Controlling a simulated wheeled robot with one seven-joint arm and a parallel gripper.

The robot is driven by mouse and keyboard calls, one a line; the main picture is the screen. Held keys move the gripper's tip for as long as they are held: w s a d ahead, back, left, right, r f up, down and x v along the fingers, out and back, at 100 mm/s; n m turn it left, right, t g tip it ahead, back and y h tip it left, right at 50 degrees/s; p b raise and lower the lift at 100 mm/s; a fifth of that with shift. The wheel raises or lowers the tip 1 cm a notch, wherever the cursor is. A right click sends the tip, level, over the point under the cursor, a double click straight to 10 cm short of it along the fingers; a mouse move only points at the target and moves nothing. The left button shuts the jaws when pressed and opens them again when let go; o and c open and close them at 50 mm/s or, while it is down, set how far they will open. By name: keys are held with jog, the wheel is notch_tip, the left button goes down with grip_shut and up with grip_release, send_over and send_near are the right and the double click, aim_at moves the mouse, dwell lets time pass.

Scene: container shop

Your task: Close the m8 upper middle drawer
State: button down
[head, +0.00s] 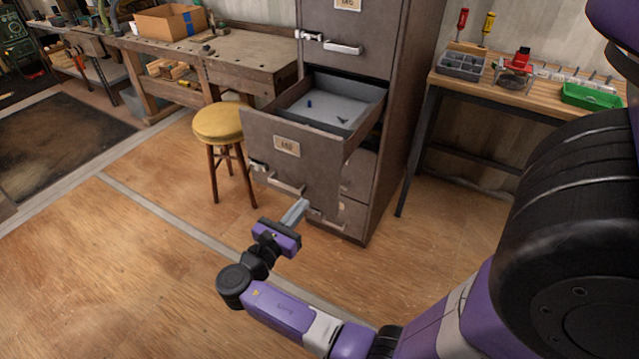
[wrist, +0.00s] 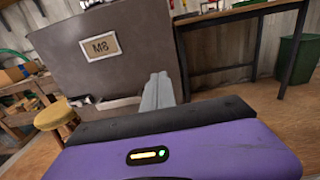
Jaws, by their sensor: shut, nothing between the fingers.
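The tall brown metal filing cabinet (head: 395,110) stands in the middle of the head view. Its upper middle drawer (head: 262,140) is pulled far out, with a grey interior holding a few small dark items. The wrist view shows the drawer front (wrist: 135,60) close up, with a label reading M8 and a light bar handle (wrist: 110,103) below it. My gripper (head: 303,205) is shut and empty, its fingers pointing at the lower right part of the drawer front. The fingers (wrist: 158,88) overlap the front's right side in the wrist view. I cannot tell whether they touch it.
A yellow-topped stool (head: 219,122) stands close left of the open drawer. A workbench with a cardboard box (head: 170,22) is behind it. A bench with a green tray (head: 592,96) stands to the right. The floor in front is clear.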

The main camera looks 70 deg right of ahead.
aim_at(326, 176)
jog(key=x, duration=1)
jog(key=shift+d+p, duration=0.3)
jog(key=shift+d, duration=0.1)
jog(key=shift+s+d, duration=0.1)
jog(key=shift+d, duration=0.15)
jog(key=b+x, duration=1.4)
jog(key=x, duration=2.1)
jog(key=shift+d+r, duration=0.25)
jog(key=shift+d, duration=0.2)
jog(key=shift+r, duration=0.1)
